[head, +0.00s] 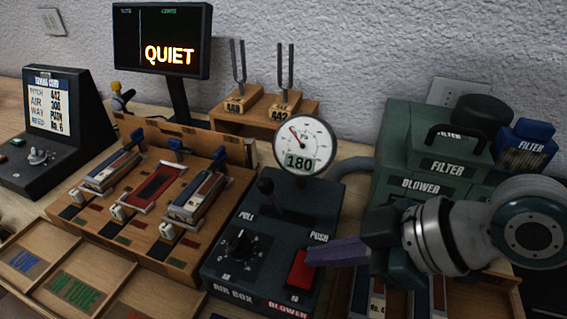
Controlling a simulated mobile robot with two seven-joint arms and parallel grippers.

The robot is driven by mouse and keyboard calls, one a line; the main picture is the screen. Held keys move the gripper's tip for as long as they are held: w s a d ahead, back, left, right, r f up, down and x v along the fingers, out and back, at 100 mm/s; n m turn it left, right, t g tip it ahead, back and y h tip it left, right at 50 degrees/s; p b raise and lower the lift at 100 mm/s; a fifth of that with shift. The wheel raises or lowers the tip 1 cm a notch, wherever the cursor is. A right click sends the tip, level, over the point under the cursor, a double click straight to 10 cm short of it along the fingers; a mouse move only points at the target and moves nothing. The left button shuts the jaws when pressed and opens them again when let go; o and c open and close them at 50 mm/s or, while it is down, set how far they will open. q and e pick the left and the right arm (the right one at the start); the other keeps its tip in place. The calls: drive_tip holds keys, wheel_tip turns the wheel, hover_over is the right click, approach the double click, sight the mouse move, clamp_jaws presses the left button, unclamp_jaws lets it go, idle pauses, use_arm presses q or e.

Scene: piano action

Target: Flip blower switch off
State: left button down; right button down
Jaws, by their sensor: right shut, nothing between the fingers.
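The blower switch (301,270) is a red rocker on the right front of the dark air box (225,272), above the word BLOWER. My right gripper (310,253) comes in from the right, its purple fingers shut and empty. The fingertips are at the upper edge of the red switch; I cannot tell whether they touch it. The gripper covers part of the box's right side. The green blower box (415,186) with its FILTER lids stands behind my right arm. My left gripper is not in view.
A round gauge (304,146) reading 180 and a black lever (265,188) rise from the air box. A wooden fixture (140,240) with several reed blocks stands to its left. The monitor (160,42) reads QUIET. Tuning forks (280,75) stand behind. Labelled trays line the front left.

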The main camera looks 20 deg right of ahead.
drive_tip(key=shift+s+a+r+p, duration=0.1)
drive_tip(key=shift+s+a+p, duration=0.3)
drive_tip(key=shift+s, duration=0.25)
drive_tip(key=shift+r+p, duration=0.45)
drive_tip(key=shift+r, duration=0.05)
drive_tip(key=a+r+p+v, duration=0.1)
drive_tip(key=p+v, duration=0.3)
drive_tip(key=v, duration=0.8)
drive_tip(key=shift+w+a+r, duration=0.2)
drive_tip(key=shift+w+r, duration=0.1)
drive_tip(key=shift+r, duration=0.05)
